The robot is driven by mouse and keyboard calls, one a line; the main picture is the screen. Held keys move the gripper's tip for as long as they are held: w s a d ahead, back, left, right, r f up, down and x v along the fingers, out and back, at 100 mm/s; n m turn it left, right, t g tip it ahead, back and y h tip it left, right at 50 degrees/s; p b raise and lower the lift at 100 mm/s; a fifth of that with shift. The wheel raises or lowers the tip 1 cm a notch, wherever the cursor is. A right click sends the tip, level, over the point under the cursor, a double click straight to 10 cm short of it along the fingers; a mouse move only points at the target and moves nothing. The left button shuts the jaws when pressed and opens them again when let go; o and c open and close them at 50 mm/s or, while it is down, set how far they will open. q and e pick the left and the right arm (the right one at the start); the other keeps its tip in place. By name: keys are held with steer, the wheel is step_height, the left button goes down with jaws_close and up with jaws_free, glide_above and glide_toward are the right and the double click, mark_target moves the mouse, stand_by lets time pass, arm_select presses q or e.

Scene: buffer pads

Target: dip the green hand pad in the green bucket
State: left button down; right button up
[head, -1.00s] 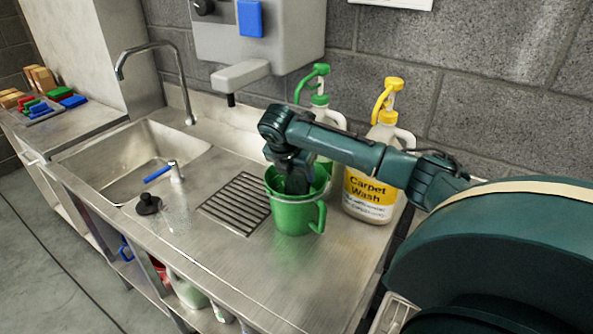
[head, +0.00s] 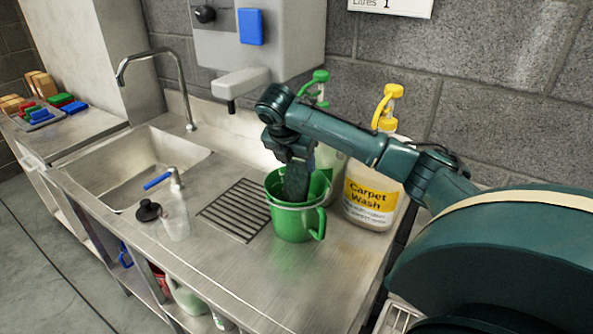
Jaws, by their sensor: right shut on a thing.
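The green bucket (head: 291,222) stands on the steel counter, its handle at the right front. My right gripper (head: 296,192) points down into the bucket's mouth, its lower end below the rim. A green pad (head: 61,100) also lies among several coloured pads on the far left counter. My left gripper is not in view.
A carpet wash jug (head: 369,204) with a yellow pump stands right of the bucket, and a green-pump jug (head: 318,84) behind it. The front counter is clear.

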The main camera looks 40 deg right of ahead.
step_height(320, 180, up, 12)
stand_by(0.6)
steer(key=shift+f, duration=0.1)
